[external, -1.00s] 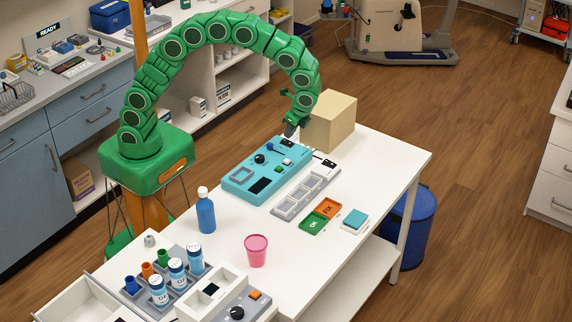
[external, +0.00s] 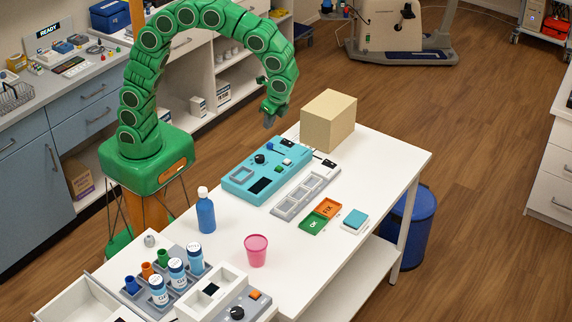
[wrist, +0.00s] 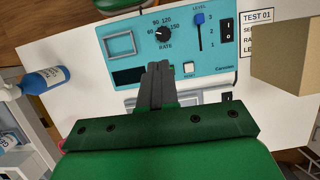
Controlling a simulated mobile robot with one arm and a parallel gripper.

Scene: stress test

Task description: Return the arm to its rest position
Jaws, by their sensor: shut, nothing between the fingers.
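My green segmented arm (external: 148,75) rises from its base and arches over toward the table. My gripper (external: 269,119) hangs in the air above the far end of the white table, pointing down. In the wrist view my gripper (wrist: 157,85) shows its dark fingers together, with nothing between them. The teal device (external: 266,170) lies below it on the table. In the wrist view the device (wrist: 132,47) shows a rate knob, a blue level slider and a rocker switch; the fingers cover part of its lower side.
A tan box (external: 328,120) stands right of my gripper. Air above the table is clear.

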